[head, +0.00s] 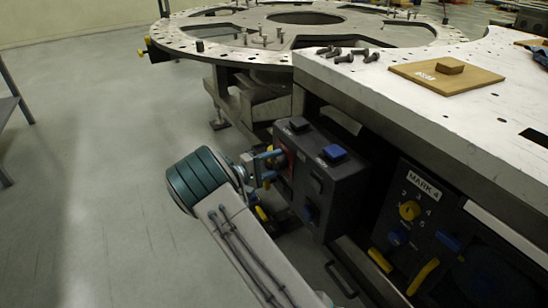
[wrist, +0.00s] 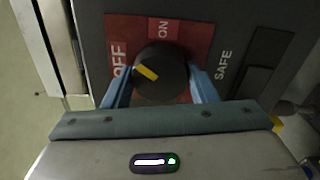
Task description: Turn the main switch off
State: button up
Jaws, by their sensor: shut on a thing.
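The main switch is a round black knob (wrist: 165,80) with a yellow pointer mark, on a red plate (wrist: 190,45) marked OFF at left and ON at top. In the wrist view the pointer slants up and left, towards OFF. My gripper (wrist: 166,92) has its two blue fingers on either side of the knob, shut on it. In the head view my gripper (head: 270,165) reaches the left face of a dark control box (head: 338,190), where the red plate (head: 281,152) partly shows. The knob is mostly hidden there by the fingers.
SAFE is printed right of the plate, beside a dark raised panel (wrist: 262,62). The box sits under a white bench top (head: 440,105) with bolts and a wooden board (head: 445,78). A MARK 4 panel (head: 420,215) is at right. Open floor (head: 90,190) lies left.

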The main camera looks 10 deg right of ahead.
jog(key=n+p, duration=0.3)
jog(key=n, duration=0.1)
jog(key=shift+r+n, duration=0.1)
jog(key=shift+n, duration=0.2)
jog(key=shift+n+p, duration=0.85)
jog(key=shift+n, duration=0.45)
jog(key=o, duration=1)
jog(key=shift+f, duration=0.2)
jog(key=shift+a, duration=0.1)
jog(key=p+v, duration=0.1)
jog(key=v, duration=1.2)
jog(key=shift+s+a+r, duration=0.1)
jog(key=shift+s+a, duration=0.05)
jog(key=shift+a, duration=0.2)
